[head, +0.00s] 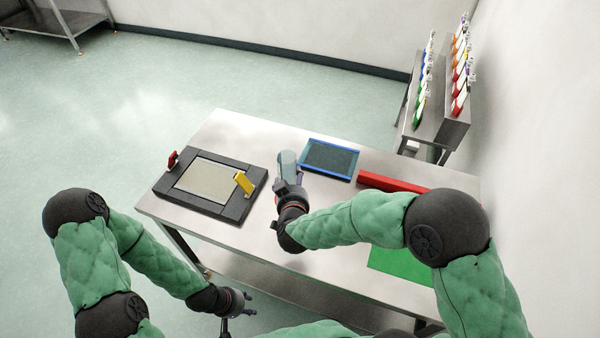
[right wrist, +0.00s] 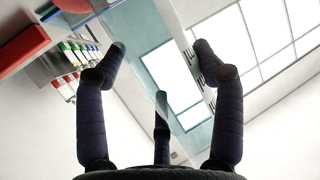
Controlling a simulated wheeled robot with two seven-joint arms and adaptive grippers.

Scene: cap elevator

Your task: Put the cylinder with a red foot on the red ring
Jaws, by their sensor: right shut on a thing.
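A clear, pale blue-grey cylinder (head: 288,161) stands up from my right gripper (head: 289,181) above the middle of the table. My right gripper is shut on it. In the right wrist view the dark fingers (right wrist: 160,95) surround a see-through body that is hard to make out. The colour of the cylinder's foot is hidden. No red ring can be made out in either view. My left gripper (head: 238,314) is open and empty, low in front of the table's near edge.
The steel table (head: 232,128) carries a dark framed device (head: 235,208) with a yellow lever (head: 244,184), a blue-edged tray (head: 330,157), a red bar (head: 378,181) and a green sheet (head: 395,263). Racks of coloured items (head: 461,70) stand by the right wall.

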